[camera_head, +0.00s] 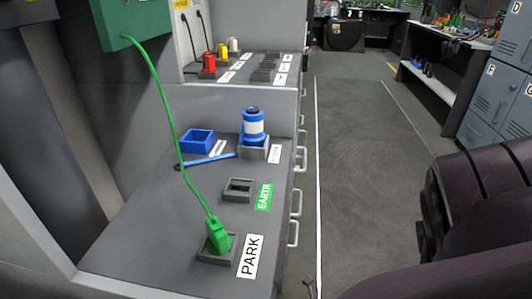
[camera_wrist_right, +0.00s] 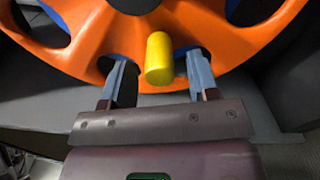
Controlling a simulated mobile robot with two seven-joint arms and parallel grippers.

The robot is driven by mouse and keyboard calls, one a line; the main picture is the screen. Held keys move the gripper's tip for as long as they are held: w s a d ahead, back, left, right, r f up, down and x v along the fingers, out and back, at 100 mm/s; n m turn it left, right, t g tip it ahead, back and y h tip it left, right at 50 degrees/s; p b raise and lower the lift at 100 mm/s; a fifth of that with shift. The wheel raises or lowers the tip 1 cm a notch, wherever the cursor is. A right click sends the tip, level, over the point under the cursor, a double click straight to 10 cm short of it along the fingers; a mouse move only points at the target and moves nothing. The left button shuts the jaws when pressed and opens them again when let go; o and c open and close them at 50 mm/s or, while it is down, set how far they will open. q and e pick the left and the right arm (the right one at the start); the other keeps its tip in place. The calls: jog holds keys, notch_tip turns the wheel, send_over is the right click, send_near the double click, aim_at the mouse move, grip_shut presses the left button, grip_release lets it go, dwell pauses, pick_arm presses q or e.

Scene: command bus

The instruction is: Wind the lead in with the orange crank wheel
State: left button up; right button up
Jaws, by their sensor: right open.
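The orange crank wheel (camera_wrist_right: 95,45) fills the upper part of the right wrist view, with a yellow knob (camera_wrist_right: 159,52) standing out from it. My right gripper (camera_wrist_right: 158,68) is open, with one finger on each side of the knob and visible gaps between. In the head view the green lead (camera_head: 168,105) hangs slackly from a green box (camera_head: 135,22) to a green plug (camera_head: 217,236). The plug sits in the holder beside the PARK label (camera_head: 250,256). The wheel and both grippers are out of the head view.
An empty grey socket (camera_head: 239,188) stands by the EARTH label (camera_head: 264,197). Behind it are a blue-and-white cylinder (camera_head: 254,126), a blue tray (camera_head: 196,141) and a blue rod (camera_head: 209,161).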

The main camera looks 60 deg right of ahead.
jog(key=v, duration=0.8)
jog(key=shift+p, duration=0.4)
jog(key=shift+s+r, duration=0.1)
jog(key=shift+s, duration=0.05)
